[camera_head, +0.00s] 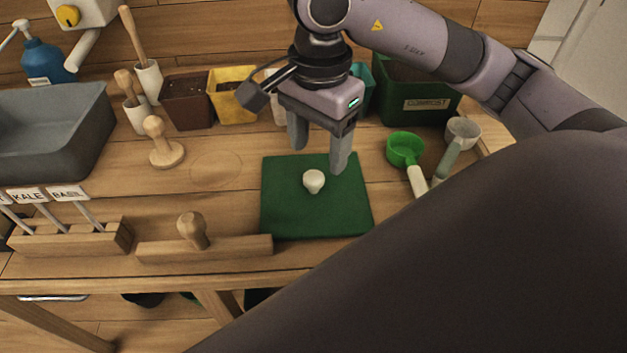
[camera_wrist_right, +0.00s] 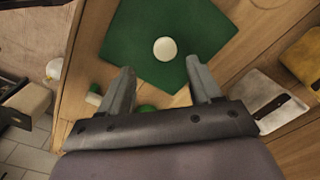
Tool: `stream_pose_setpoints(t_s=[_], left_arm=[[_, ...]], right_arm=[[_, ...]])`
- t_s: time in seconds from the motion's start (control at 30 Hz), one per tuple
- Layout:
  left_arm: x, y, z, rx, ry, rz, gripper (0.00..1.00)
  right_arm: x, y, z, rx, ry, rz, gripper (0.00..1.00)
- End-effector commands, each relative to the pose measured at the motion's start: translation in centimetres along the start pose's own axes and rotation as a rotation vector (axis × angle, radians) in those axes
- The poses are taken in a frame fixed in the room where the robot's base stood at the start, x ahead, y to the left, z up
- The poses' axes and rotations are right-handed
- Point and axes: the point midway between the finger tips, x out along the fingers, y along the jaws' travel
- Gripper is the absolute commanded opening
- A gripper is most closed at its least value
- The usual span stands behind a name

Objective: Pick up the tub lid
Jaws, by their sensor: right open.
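The tub lid (camera_head: 285,217) is a flat dark green square with a cream knob (camera_head: 314,181) in its middle. It lies on the wooden bench, and it also shows in the right wrist view (camera_wrist_right: 205,35) with its round knob (camera_wrist_right: 165,49). My right gripper (camera_head: 318,158) is open and empty above the back part of the lid. In the right wrist view, the knob appears in the gap between and beyond the fingertips (camera_wrist_right: 160,72), apart from both. The dark green compost tub (camera_head: 437,105) stands behind, to the right. My left gripper is not in view.
A green scoop (camera_head: 405,150) and a pale-handled tool (camera_head: 462,132) lie close to the lid's right. A wooden bar with a knob (camera_head: 205,248) is front left. Brown (camera_head: 187,103) and yellow (camera_head: 233,92) pots stand behind.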

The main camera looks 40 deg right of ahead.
Motion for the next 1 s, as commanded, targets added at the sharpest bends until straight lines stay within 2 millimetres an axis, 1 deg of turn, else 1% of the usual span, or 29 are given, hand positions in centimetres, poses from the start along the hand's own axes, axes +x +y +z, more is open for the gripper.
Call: stream_pose_setpoints(t_s=[0.23,0.4,0.5,0.6,0.77,0.8,0.87,0.9,0.97,1.0], left_arm=[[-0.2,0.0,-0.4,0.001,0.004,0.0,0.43],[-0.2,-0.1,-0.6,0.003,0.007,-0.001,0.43],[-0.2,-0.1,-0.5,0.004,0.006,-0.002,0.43],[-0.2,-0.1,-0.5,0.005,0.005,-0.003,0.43],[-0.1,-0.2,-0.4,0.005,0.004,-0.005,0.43],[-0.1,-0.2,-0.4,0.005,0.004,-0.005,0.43],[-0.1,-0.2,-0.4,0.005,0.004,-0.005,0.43],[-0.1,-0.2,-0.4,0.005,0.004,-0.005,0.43],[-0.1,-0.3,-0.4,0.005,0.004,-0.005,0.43],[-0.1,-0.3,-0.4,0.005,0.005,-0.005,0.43]], right_arm=[[2.6,-0.2,0.0,0.0,-0.001,0.004,0.64],[5.3,-0.7,0.1,-0.001,-0.002,0.006,0.64],[6.4,-0.7,0.1,-0.001,-0.001,0.005,0.64],[6.7,-0.8,0.1,-0.001,0.0,0.001,0.64],[6.8,-0.8,0.1,-0.001,0.0,0.0,0.64],[6.7,-0.8,0.1,-0.001,0.0,0.001,0.6],[6.7,-0.8,0.1,-0.001,0.0,0.001,0.41],[6.7,-0.8,0.1,-0.001,0.0,0.001,0.28],[6.7,-0.8,0.1,-0.001,0.0,0.001,0.08],[6.7,-0.8,0.1,-0.001,0.0,0.001,0.04]])
